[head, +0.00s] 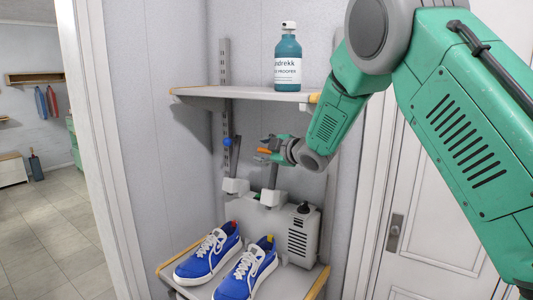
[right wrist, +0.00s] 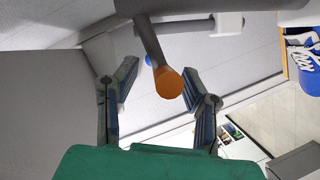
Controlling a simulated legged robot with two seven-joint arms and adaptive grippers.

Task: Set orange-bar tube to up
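The orange-bar tube is a grey tube with an orange end (head: 264,151); in the right wrist view its orange end (right wrist: 168,83) faces the camera. In the head view its grey shaft (head: 272,176) rises from a light grey base block (head: 273,198). My right gripper (head: 267,149) is at the top of this tube. In the right wrist view its two fingers are spread, with the orange end showing between them; I cannot tell whether either touches it. The blue-ended tube (head: 228,142) stands to the left, upright. My left gripper is not in view.
A shelf (head: 250,95) with a teal bottle (head: 288,62) is above my right gripper. A wall rail (head: 225,80) runs behind the blue-ended tube.

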